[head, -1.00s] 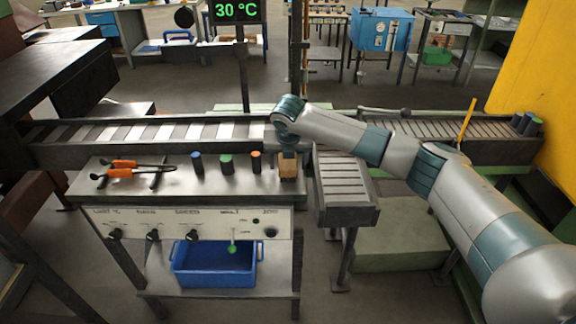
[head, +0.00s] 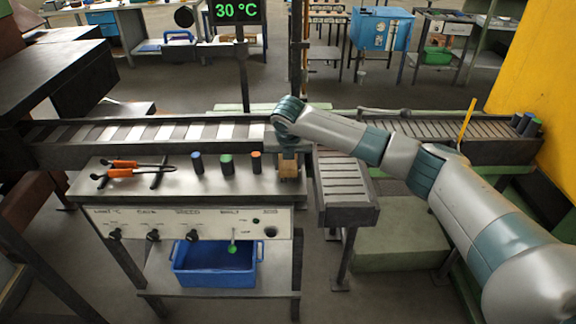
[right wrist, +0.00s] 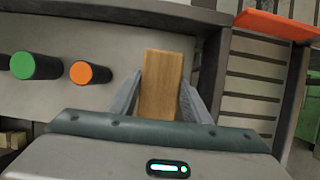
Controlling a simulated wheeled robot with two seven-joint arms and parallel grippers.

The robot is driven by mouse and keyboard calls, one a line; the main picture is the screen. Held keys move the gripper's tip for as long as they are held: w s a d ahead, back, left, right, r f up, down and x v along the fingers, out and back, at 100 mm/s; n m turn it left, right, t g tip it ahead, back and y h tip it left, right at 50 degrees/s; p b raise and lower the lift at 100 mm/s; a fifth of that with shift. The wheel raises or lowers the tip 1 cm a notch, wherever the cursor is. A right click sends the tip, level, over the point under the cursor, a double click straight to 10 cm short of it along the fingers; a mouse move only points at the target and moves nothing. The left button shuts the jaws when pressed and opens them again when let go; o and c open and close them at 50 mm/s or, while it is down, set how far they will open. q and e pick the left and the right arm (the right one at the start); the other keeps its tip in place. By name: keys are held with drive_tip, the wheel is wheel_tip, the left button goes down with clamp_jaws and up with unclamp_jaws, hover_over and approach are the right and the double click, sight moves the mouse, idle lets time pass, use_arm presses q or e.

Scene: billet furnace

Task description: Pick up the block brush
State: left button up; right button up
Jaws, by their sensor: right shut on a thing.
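The block brush (head: 289,168) is a small tan wooden block at the right end of the control table's top. It also shows in the right wrist view (right wrist: 161,85), between my two fingers. My right gripper (head: 289,153) points down over it from above, and its fingers (right wrist: 158,100) are shut on the sides of the block. The underside of the block is hidden, so I cannot tell whether it touches the table top. My left gripper does not show in either view.
The control table (head: 130,188) also bears orange-handled tongs (head: 125,172) and three dark cylinders with blue, green (head: 227,164) and orange (head: 256,162) tops, left of the brush. A roller conveyor (head: 70,155) runs behind. A short slatted chute (head: 345,212) stands close on the right.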

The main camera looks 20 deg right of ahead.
drive_tip(key=shift+r+b, duration=0.15)
drive_tip(key=shift+b, duration=0.4)
wheel_tip(320, 180, up, 4)
drive_tip(key=shift+w+b, duration=0.1)
drive_tip(key=shift+b, duration=0.95)
drive_tip(key=s+d+r+b, duration=0.3)
drive_tip(key=s+d+r, duration=0.2)
drive_tip(key=d, duration=0.5)
drive_tip(key=shift+d+b+v, duration=0.25)
drive_tip(key=shift+b+v, duration=0.05)
drive_tip(key=shift+v, duration=0.85)
